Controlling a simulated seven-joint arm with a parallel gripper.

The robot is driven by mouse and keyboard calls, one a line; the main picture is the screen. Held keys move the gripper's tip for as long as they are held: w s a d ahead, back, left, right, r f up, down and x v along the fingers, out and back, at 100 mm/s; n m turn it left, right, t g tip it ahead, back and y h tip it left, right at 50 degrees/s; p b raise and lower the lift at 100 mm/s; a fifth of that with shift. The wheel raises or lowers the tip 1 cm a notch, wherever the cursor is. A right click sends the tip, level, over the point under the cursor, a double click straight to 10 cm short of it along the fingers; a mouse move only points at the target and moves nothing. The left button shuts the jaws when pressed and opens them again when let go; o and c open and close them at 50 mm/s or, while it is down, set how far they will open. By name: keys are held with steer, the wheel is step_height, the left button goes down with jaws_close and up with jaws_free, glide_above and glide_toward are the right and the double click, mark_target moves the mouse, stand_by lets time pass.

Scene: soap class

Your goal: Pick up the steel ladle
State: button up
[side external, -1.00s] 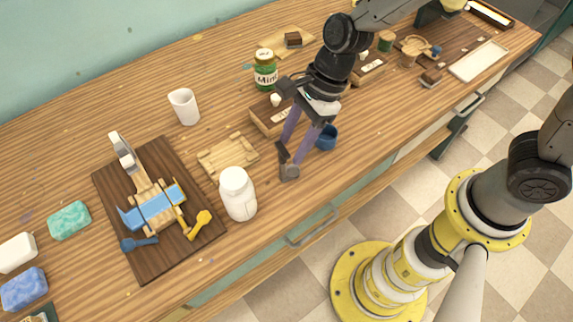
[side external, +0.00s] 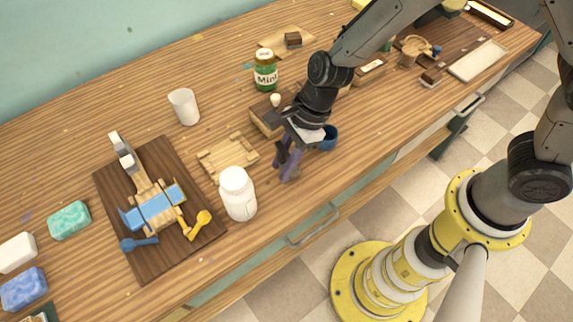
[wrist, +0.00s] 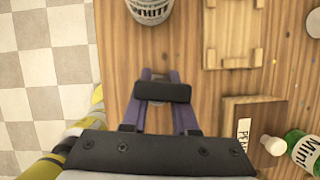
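I cannot make out a steel ladle in either view. My gripper (side external: 286,168) points down, low over the wooden counter, between the white lidded jar and the blue cup. In the wrist view its purple fingers (wrist: 162,93) lean towards each other, with one dark block across their ends. I cannot tell whether the tips meet, and I see no ladle between them. My arm and gripper hide part of the counter behind them.
The white jar (side external: 238,194) stands left of my gripper and the blue cup (side external: 329,139) close on its right. Behind are a wooden box (side external: 265,117), a Mint jar (side external: 265,72) and a small wooden tray (side external: 226,155). A dark board (side external: 113,200) with a wooden catapult lies further left.

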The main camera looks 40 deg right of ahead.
jaws_close()
steer(key=shift+r, duration=0.15)
